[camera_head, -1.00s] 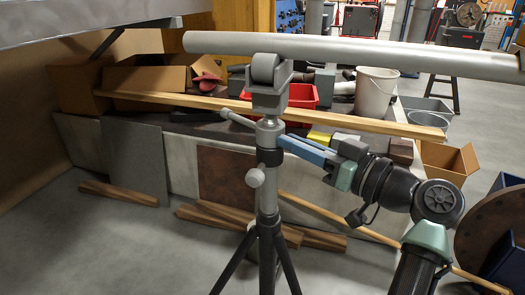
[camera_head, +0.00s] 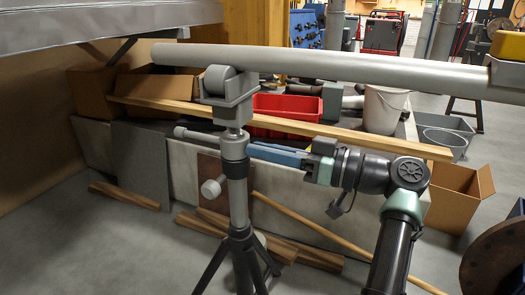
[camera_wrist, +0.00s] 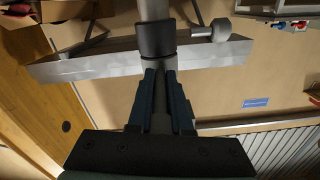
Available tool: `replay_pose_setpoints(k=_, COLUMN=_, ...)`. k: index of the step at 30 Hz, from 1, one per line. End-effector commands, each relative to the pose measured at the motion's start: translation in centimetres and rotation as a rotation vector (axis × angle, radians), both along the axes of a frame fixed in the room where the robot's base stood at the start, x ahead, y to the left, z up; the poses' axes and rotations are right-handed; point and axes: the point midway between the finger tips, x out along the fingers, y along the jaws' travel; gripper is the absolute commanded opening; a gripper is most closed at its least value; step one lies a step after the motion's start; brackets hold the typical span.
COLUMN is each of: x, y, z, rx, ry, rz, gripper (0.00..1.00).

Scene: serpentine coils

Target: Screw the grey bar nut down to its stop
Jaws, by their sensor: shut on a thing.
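The grey bar nut (camera_head: 232,147) sits on the upright post of a tripod stand, below its roller head (camera_head: 226,90). One arm of its bar sticks out to the left of the post. My gripper (camera_head: 252,151) comes in from the right with blue fingers and is shut on the bar nut's right side. The fingers hide the bar's right arm. In the wrist view, my gripper (camera_wrist: 163,72) is closed close beside the post, just short of a black collar (camera_wrist: 155,40). I cannot see the thread or any gap under the nut.
A long grey pipe (camera_head: 330,64) lies across the roller head, above my arm. A side knob (camera_head: 212,188) sticks out from the post below the nut. Behind are a wooden beam (camera_head: 290,127), a red bin (camera_head: 285,115) and a white bucket (camera_head: 383,108).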

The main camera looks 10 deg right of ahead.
Motion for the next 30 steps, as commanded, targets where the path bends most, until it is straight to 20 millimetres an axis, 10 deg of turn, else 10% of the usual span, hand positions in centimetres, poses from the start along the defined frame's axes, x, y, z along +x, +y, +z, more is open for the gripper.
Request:
replay_pose_setpoints(k=13, x=-0.02, y=0.01, z=-0.14, rx=-0.002, ry=0.004, rz=0.006, gripper=0.00)
replay_pose_setpoints(k=14, x=-0.02, y=0.01, z=-0.14, rx=-0.002, ry=0.004, rz=0.006, gripper=0.21)
replay_pose_setpoints(k=18, x=0.00, y=0.00, z=-0.10, rx=-0.002, ry=0.003, rz=0.005, gripper=0.46)
replay_pose_setpoints(k=30, x=-0.31, y=-0.68, z=0.08, rx=0.000, ry=0.001, rz=0.000, gripper=0.47)
